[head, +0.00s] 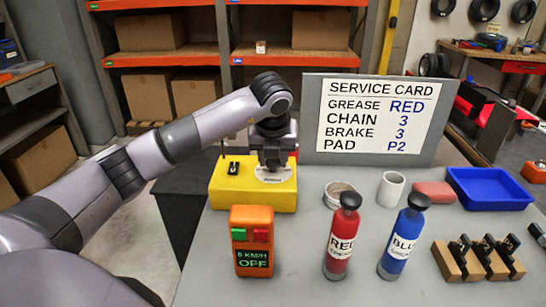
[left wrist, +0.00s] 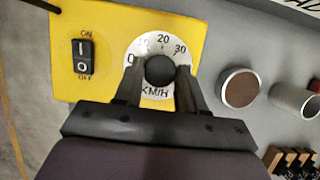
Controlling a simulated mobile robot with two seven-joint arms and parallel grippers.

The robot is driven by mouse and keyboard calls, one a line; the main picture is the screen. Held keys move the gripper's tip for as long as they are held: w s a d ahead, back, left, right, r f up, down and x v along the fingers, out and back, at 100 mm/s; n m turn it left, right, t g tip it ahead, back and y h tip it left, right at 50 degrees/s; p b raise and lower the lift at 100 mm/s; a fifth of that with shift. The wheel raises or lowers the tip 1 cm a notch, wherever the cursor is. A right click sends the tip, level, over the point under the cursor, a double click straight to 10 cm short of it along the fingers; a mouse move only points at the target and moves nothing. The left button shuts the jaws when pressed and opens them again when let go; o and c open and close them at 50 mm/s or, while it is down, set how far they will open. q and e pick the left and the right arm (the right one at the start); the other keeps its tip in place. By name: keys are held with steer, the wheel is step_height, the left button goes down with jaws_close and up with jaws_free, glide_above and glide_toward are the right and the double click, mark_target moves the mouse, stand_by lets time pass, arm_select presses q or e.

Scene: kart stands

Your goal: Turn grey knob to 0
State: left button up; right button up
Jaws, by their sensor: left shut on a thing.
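The dark grey knob (left wrist: 160,70) is round and sits on a white dial (left wrist: 137,50) marked 0, 10, 20, 30 and KM/H. The dial is on a yellow box (head: 232,194), which also fills the upper left of the left wrist view (left wrist: 82,18). My left gripper (left wrist: 158,76) is shut on the knob, one finger on each side. In the head view my left gripper (head: 272,164) comes down over the dial and hides the knob. I cannot tell where the knob's pointer stands. My right gripper is not in view.
A black ON/OFF switch (left wrist: 83,60) is left of the dial. An orange handset (head: 252,241) reading OFF stands in front of the box. Red (head: 341,240) and blue (head: 402,241) bottles stand to the right. The service card board (head: 374,118) is behind.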

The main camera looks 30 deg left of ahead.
arm_select(q)
steer(key=shift+r, duration=0.1)
steer(key=o, duration=1.1)
steer(key=shift+c, duration=0.2)
steer(key=v, duration=0.7)
steer(key=shift+b, duration=0.35)
steer(key=shift+s, duration=0.1)
